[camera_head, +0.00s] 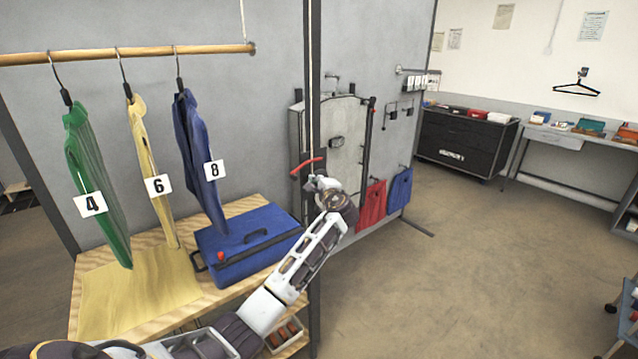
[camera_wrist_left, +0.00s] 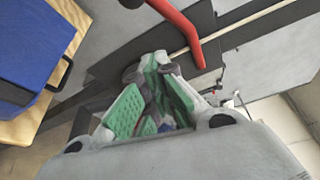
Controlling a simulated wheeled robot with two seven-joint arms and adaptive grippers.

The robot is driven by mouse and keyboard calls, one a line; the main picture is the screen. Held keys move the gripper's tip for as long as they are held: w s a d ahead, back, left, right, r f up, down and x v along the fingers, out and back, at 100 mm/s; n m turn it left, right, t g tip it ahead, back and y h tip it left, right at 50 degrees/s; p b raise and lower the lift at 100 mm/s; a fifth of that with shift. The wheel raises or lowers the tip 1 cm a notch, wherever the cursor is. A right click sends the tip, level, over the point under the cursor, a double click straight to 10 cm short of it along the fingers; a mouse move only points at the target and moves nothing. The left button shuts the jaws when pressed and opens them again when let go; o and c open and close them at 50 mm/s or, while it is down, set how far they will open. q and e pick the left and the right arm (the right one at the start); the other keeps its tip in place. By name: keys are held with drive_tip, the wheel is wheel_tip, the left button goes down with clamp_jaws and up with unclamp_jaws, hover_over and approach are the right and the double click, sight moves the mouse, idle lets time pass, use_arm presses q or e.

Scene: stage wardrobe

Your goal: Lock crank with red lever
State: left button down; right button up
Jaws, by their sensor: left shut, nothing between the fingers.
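The red lever (camera_head: 308,164) is a slim curved bar at a dark upright post (camera_head: 313,60) in front of a grey panel. In the left wrist view the red lever (camera_wrist_left: 183,22) comes in from the top edge and bends downward beyond my fingertips. My left gripper (camera_head: 318,182) is just below the lever in the head view. In the left wrist view my left gripper (camera_wrist_left: 158,68) is shut and empty, its green pads showing. Its tips look apart from the lever. The crank cannot be made out clearly; my gripper and wrist cover part of the post. My right gripper is not in view.
A wooden table (camera_head: 135,290) with a blue case (camera_head: 248,245) stands to the left, under a rail (camera_head: 120,55) with numbered garments. Red (camera_head: 371,205) and blue (camera_head: 400,190) cloth pieces hang right of the post. The floor at right is open.

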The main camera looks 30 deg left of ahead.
use_arm(q)
drive_tip(key=shift+s+a+r+p, duration=0.25)
drive_tip(key=shift+s+a+p, duration=0.2)
drive_tip(key=shift+s+a, duration=0.25)
drive_tip(key=shift+s+a+r+p, duration=0.2)
drive_tip(key=shift+s+a+p, duration=0.25)
drive_tip(key=shift+s, duration=0.35)
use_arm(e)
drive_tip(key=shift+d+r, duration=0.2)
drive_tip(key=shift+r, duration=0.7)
use_arm(q)
drive_tip(key=shift+w, duration=0.1)
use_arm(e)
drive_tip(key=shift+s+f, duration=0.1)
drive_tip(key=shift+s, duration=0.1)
